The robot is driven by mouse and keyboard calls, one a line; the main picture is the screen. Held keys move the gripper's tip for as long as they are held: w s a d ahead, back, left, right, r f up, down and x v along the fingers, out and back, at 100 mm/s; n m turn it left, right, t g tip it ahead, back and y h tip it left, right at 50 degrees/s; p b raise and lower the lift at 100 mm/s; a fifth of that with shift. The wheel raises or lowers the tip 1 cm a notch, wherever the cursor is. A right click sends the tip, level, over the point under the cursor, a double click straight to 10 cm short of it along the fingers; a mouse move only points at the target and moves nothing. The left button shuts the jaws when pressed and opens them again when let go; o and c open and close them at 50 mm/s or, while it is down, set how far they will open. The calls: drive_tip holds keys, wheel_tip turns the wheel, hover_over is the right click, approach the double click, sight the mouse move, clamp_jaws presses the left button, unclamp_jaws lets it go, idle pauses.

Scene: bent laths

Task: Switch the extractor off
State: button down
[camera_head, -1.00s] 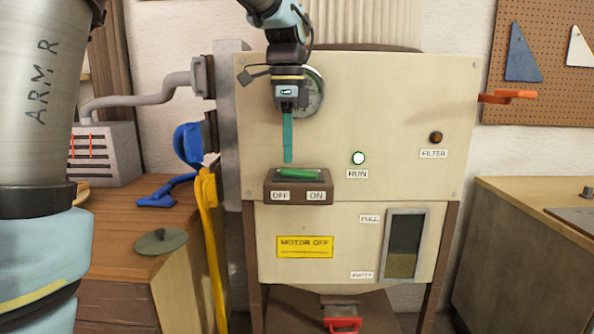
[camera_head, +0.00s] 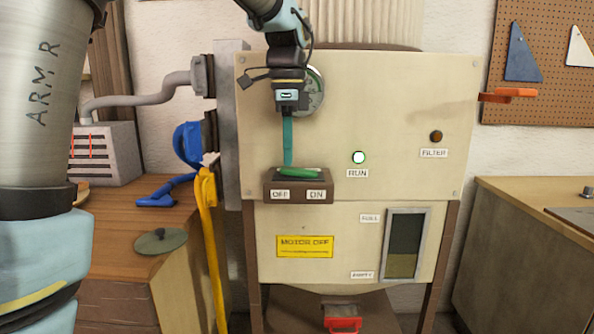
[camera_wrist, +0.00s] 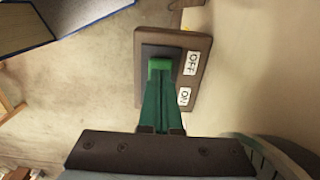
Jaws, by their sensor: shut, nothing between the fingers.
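The extractor's switch is a brown box (camera_head: 298,190) with a green rocker (camera_head: 302,173) on top and labels OFF on the left and ON on the right. In the wrist view the brown switch plate (camera_wrist: 145,95) shows with a bit of the green rocker (camera_wrist: 159,65). My gripper (camera_head: 288,163) points down, its teal fingers shut and empty. Its tips are at the rocker's left part, on the OFF side, seemingly touching it. In the wrist view the shut fingers (camera_wrist: 160,78) hide most of the rocker. The RUN lamp (camera_head: 358,157) is lit.
The FILTER lamp (camera_head: 436,136) is dark. A yellow sign (camera_head: 305,246) reads MOTOR OFF. A round gauge (camera_head: 316,92) sits partly behind my gripper.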

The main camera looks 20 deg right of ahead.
sight(288, 169)
drive_tip(key=shift+f+b, duration=0.3)
drive_tip(key=shift+f, duration=0.25)
idle(0.4)
wheel_tip(288, 169, up, 7)
drive_tip(key=p, duration=0.7)
drive_tip(key=shift+r, duration=0.1)
drive_tip(key=shift+s, duration=0.1)
idle(0.3)
